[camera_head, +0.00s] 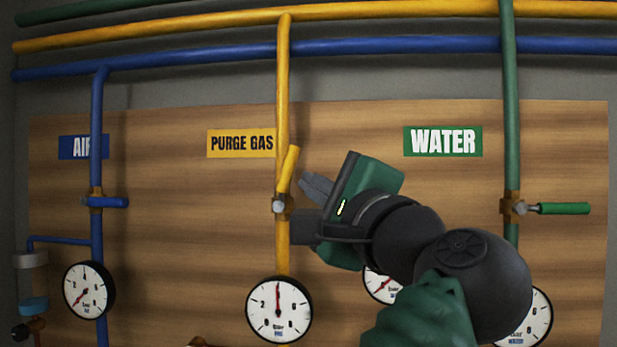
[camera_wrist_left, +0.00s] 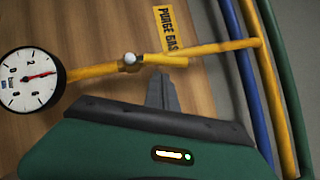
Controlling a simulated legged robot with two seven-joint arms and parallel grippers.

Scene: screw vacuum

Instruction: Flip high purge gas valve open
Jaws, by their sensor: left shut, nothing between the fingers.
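The purge gas valve has a yellow handle (camera_head: 288,169) that points up nearly along the vertical yellow pipe, tilted slightly right. Its grey pivot (camera_head: 279,206) sits on a brown valve body. In the left wrist view the handle (camera_wrist_left: 168,60) also lies close to the pipe's line. My left gripper (camera_head: 307,183) is just right of the handle, with its fingers shut and empty. In the left wrist view the fingertips (camera_wrist_left: 161,77) are close to the handle; whether they touch it I cannot tell. My right gripper is not in view.
A yellow PURGE GAS label (camera_head: 240,143) is left of the pipe. The blue air valve handle (camera_head: 110,202) and green water valve handle (camera_head: 563,209) stick out sideways. A purge gas gauge (camera_head: 279,309) is below the valve. Bare wooden panel (camera_head: 180,230) lies left of the pipe.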

